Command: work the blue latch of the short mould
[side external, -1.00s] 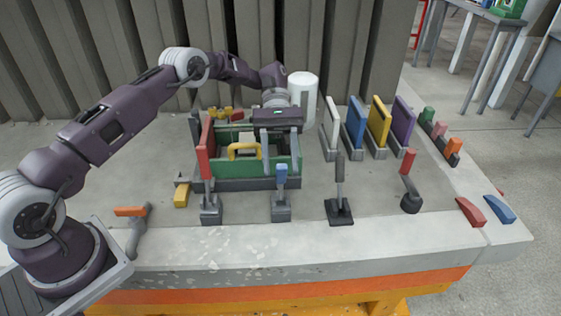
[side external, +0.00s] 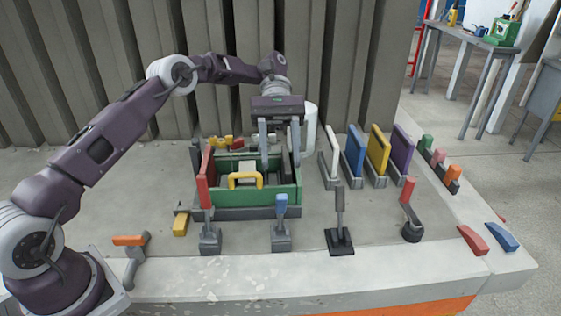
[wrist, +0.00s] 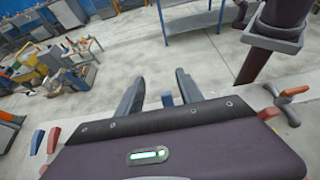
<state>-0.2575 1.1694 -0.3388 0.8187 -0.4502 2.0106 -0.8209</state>
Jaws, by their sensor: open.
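The blue latch (side external: 281,205) stands upright on a grey bracket in front of the mould's right part. My gripper (side external: 279,158) hangs above the right part of the mould, behind and above the blue latch, apart from it. Its two fingers point down, open, with nothing between them. In the wrist view, a small blue piece (wrist: 167,100) shows between the fingers of my gripper (wrist: 158,78); it looks like the latch's handle.
A red-handled lever (side external: 207,198), a dark-handled lever (side external: 339,210) and another red one (side external: 409,195) line the front. White, blue (side external: 356,153), yellow and purple panels stand in holders to the right. Corrugated wall closes the back.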

